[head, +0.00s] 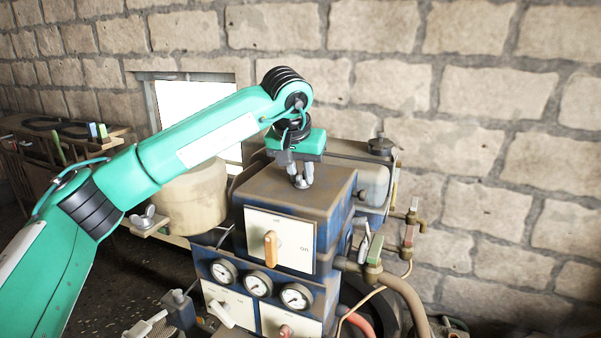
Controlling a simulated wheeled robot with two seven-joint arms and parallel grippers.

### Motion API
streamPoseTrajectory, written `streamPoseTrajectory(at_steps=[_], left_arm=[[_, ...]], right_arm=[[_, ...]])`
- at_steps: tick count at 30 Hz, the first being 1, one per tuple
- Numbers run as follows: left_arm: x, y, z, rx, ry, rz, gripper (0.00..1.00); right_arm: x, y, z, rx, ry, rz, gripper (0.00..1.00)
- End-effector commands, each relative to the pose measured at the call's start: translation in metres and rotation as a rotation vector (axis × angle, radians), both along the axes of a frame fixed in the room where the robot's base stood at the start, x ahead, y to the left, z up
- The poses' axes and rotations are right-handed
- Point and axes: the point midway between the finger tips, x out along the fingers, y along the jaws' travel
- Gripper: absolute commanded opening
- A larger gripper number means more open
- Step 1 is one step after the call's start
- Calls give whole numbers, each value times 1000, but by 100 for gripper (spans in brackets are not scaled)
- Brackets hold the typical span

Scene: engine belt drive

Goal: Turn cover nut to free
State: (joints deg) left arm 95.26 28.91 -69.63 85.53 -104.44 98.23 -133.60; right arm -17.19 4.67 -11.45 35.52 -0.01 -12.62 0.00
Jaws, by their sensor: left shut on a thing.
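My left gripper (301,180) points down at the top of the engine's boxy housing (290,188). Its fingers are shut on a small grey nut (302,183) at the top face of the housing. The fingers hide most of the nut, so I cannot tell how far it is turned. A wing nut (149,217) sits on a small ledge to the left, apart from the gripper. My right gripper is not in view.
The housing front has an orange-handled switch (270,248) and gauges (259,284) below. Valves and hoses (405,297) stand at the right. A beige tank (192,198) is behind my left arm. A workbench (60,140) is at the far left, and a stone wall (480,130) behind.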

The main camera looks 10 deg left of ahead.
Motion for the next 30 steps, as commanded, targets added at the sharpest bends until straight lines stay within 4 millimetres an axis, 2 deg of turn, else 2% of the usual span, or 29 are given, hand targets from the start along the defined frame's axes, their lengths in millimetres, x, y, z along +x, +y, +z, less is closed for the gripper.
streamPoseTrajectory(at_steps=[14,30], left_arm=[[1,-4,0,1,-2,396,0],[3,-7,2,1,-1,910,0]], right_arm=[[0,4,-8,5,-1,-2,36],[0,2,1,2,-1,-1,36]])
